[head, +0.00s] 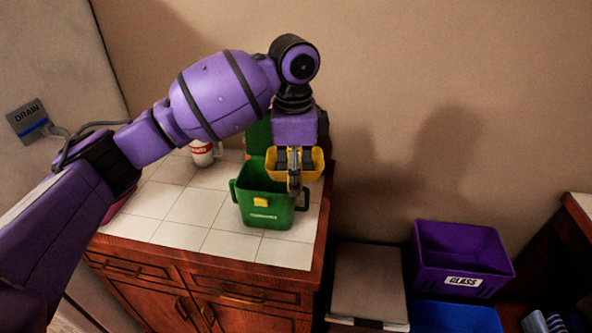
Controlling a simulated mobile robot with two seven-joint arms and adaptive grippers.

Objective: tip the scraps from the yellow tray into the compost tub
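The green compost tub (263,205) stands open on the white tiled counter, with its green lid raised at the back and a yellow latch on its front. My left arm comes in from the left and reaches over the counter. My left gripper (294,184) points down at the tub's back right and appears shut on the yellow tray (314,165). The tray is above the tub's rear right rim, and looks roughly level. The gripper hides its middle. I cannot see any scraps in the tray or tub. My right gripper is out of view.
A white and red container (203,153) stands behind my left arm. Clear tiles (190,207) lie left of the tub. A purple bin labelled GLASS (462,262) and a blue bin (455,317) are lower right.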

